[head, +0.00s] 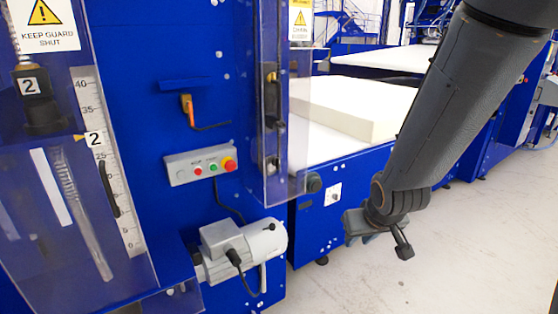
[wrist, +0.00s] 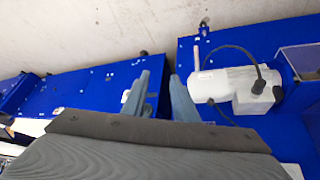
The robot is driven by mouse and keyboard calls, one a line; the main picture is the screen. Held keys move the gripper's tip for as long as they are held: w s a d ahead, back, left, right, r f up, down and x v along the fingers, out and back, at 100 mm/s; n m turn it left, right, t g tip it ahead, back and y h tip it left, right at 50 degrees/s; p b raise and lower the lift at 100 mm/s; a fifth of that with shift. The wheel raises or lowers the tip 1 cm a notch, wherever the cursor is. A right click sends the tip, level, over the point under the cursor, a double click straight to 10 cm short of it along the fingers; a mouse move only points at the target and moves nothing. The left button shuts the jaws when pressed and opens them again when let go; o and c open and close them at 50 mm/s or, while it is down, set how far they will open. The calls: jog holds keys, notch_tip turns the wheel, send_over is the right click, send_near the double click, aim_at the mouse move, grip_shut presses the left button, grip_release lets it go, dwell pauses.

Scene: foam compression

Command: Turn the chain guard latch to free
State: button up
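A small white plate with a dark spot or knob (head: 333,194) sits on the blue machine panel right of the clear guard in the head view. It may be the chain guard latch, but it is too small to tell its setting. A small white patch (wrist: 126,96) on the blue panel in the wrist view may be the same plate. My gripper (head: 362,226) hangs in front of this panel, to the right of and below the plate. In the wrist view my gripper (wrist: 162,85) shows two grey fingers apart with nothing between them.
A grey motor (head: 243,245) juts out at lower left; it also shows in the wrist view (wrist: 225,85). A button box (head: 200,165) and clear guards (head: 285,100) are further left. A foam block (head: 350,105) lies on the conveyor. Pale floor (head: 470,240) is open at right.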

jog(key=w+a+r+n+t+y+p, duration=0.15)
jog(key=w+a+r+t+y, duration=0.3)
jog(key=w, duration=0.55)
jog(key=n+t+y, duration=0.4)
jog(key=t+y, duration=0.1)
send_near(277, 163)
jog(key=shift+m+g, duration=0.25)
jog(key=w+a+p, duration=0.1)
jog(key=w, duration=0.1)
jog(key=w+a+r+p, duration=0.1)
jog(key=w, duration=0.1)
jog(key=w+a+p, duration=0.1)
jog(key=w, duration=0.1)
jog(key=shift+w+a+r, duration=0.1)
jog(key=shift+w+r, duration=0.1)
jog(key=shift+r, duration=0.1)
grip_shut()
